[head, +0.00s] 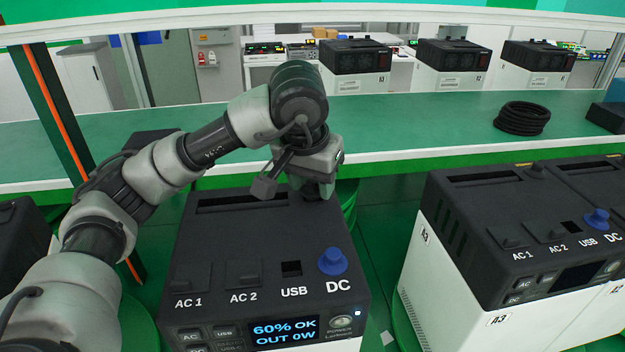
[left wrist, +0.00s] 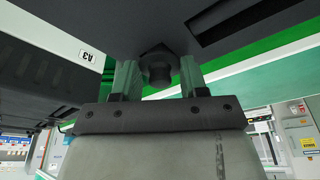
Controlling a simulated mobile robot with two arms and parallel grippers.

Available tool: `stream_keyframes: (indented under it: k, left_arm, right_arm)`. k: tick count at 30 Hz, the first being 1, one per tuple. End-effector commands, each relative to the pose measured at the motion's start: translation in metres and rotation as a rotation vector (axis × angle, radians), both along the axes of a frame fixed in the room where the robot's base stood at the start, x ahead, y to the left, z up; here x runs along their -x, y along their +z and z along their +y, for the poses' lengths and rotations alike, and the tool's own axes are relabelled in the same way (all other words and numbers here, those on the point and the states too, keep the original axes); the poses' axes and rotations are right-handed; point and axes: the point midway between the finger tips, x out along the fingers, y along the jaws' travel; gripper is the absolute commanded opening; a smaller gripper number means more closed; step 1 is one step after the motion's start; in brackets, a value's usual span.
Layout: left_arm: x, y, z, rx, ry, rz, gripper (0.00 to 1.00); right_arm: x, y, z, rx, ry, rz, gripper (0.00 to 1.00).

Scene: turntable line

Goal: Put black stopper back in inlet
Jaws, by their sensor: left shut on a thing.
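The near power unit (head: 215,230) has a black top and a lit display reading "60% OK, OUT 0W". My left gripper (head: 318,188) is over the back right corner of that top, pointing down. In the left wrist view its two fingers (left wrist: 158,80) are shut on the black stopper (left wrist: 158,66), a round dark knob. The stopper is at the unit's dark top surface. The inlet is hidden beneath the stopper and gripper, so I cannot tell how deep the stopper sits. My right gripper is not in view.
A blue cap (head: 332,262) stands on the DC port. Behind is a green shelf (head: 420,125) with a coiled black cable (head: 521,118).

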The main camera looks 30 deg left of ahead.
Motion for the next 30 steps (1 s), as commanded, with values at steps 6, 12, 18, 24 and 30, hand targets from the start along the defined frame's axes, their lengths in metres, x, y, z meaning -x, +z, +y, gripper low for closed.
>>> stream_keyframes:
  k: [6,12,18,24,30]
  left_arm:
    - [0.0,-0.0053,0.0001,0.0,0.0,0.0,0.21]
    - [0.0001,-0.0053,-0.0002,0.0,0.0,0.001,0.66]
    - [0.0002,-0.0059,-0.0006,0.0,-0.002,0.002,0.73]
    - [0.0003,-0.0063,-0.0007,0.0,-0.002,0.003,0.73]
    - [0.0006,-0.0054,-0.0008,0.0,-0.002,0.003,0.73]
  right_arm:
    - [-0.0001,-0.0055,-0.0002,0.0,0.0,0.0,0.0]
    - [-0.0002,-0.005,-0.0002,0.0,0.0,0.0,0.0]
    - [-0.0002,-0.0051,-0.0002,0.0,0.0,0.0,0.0]
    - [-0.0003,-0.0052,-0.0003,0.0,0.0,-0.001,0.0]
    - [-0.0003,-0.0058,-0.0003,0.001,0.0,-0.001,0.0]
